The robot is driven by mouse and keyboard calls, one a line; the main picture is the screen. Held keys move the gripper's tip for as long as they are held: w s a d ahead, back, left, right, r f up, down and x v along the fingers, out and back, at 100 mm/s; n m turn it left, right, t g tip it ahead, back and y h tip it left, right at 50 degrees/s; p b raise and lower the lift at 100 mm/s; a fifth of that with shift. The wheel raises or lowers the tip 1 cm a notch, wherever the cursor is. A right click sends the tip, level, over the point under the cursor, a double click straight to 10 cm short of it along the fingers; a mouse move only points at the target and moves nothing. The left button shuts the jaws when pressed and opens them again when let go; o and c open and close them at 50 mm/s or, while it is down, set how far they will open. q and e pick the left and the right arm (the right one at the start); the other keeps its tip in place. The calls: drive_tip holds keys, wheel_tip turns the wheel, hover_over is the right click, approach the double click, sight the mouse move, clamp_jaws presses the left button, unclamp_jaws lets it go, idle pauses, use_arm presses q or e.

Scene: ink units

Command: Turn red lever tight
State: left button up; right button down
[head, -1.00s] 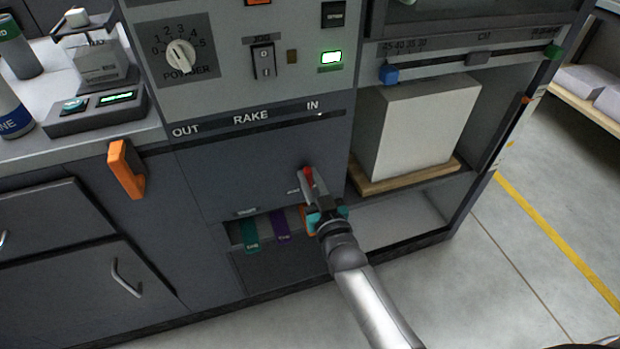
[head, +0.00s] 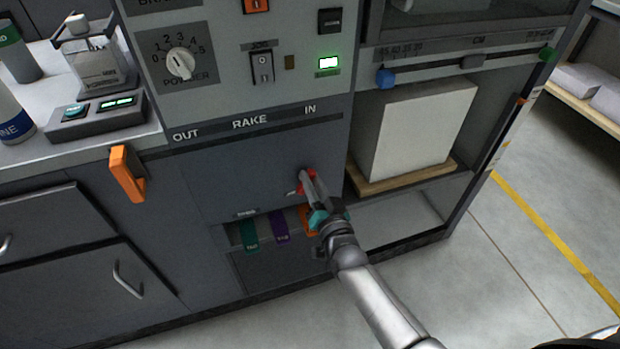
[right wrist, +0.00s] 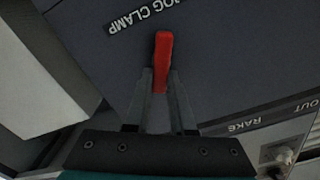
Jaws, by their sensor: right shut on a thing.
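The red lever (head: 304,188) is on the dark front panel of the machine, below the RAKE scale, and is largely covered by my gripper in the head view. In the right wrist view the red lever (right wrist: 163,50) sticks out beyond the fingers, beside a label ending in CLAMP. My right gripper (head: 307,178) is shut on it, with one finger on each side; the fingers also show in the right wrist view (right wrist: 162,78). My left gripper is not in view.
Green (head: 249,234) and purple (head: 280,225) tabs hang in a slot just below the lever, with an orange one partly behind my gripper. An orange handle (head: 127,174) juts out at left. A white block (head: 415,130) stands on a wooden board at right.

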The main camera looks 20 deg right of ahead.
drive_tip(key=m, duration=0.2)
drive_tip(key=shift+d+f+m, duration=0.15)
drive_tip(key=shift+d+m, duration=0.05)
drive_tip(key=shift+m, duration=0.2)
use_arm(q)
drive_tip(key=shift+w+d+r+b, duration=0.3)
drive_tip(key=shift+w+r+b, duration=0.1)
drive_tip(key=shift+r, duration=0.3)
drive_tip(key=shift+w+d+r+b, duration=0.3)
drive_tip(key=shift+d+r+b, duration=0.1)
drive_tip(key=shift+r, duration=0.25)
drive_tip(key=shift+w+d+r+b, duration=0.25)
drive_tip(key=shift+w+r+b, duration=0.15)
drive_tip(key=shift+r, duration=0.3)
use_arm(e)
drive_tip(key=shift+d+f+m, duration=0.1)
drive_tip(key=shift+f+m, duration=0.15)
drive_tip(key=shift+m, duration=1.35)
drive_tip(key=shift+d+f+m, duration=0.1)
drive_tip(key=shift+f+m, duration=0.1)
drive_tip(key=shift+m, duration=1.4)
drive_tip(key=shift+d+f+m, duration=0.1)
drive_tip(key=shift+f+m, duration=0.15)
drive_tip(key=shift+m, duration=1.35)
drive_tip(key=c, duration=0.8)
unclamp_jaws()
drive_tip(key=shift+o, duration=0.2)
